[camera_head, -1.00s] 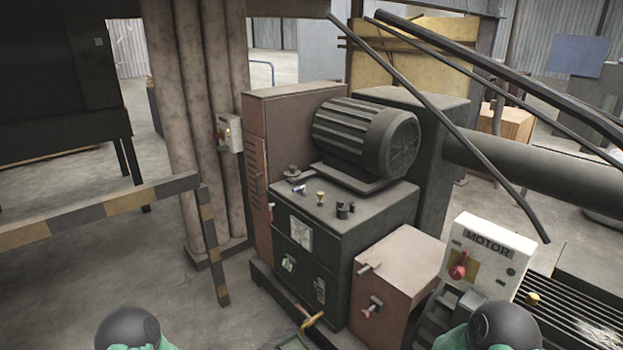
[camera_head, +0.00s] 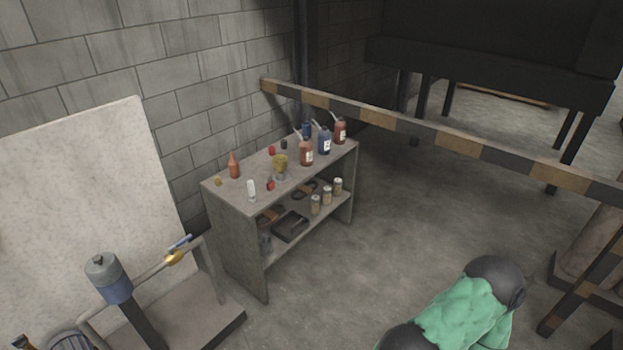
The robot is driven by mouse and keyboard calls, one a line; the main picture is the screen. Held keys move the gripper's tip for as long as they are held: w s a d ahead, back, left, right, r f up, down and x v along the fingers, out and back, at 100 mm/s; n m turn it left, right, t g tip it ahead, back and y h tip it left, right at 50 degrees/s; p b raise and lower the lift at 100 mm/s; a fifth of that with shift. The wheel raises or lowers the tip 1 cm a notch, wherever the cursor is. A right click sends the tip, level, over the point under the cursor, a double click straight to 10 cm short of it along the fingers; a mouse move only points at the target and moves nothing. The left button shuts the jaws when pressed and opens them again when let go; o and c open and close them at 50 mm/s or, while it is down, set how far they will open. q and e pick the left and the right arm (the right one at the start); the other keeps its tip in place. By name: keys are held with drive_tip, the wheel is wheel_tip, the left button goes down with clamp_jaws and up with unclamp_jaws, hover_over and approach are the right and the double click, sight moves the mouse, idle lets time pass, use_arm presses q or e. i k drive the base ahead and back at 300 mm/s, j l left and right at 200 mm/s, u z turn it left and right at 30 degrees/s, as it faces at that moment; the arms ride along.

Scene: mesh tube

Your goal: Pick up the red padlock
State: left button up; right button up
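Two small red items sit on top of the grey shelf unit (camera_head: 225,190). One red item (camera_head: 271,151) lies toward the back, beside a small dark item (camera_head: 284,144). The other red item (camera_head: 270,185) is near the front edge. Either may be a padlock, but they are too small to tell. A green-and-black part of my arm (camera_head: 465,308) shows at the bottom right, well away from the shelf unit. Neither gripper is in view.
Several bottles (camera_head: 324,142) and an orange cone-tipped bottle (camera_head: 234,165) stand on the shelf top. The lower shelf holds jars and a dark tray (camera_head: 290,226). A striped barrier (camera_head: 460,143) runs behind at right. Floor in front of the shelf unit is clear.

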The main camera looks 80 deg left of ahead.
sight(270, 186)
drive_tip(key=u, duration=3.4)
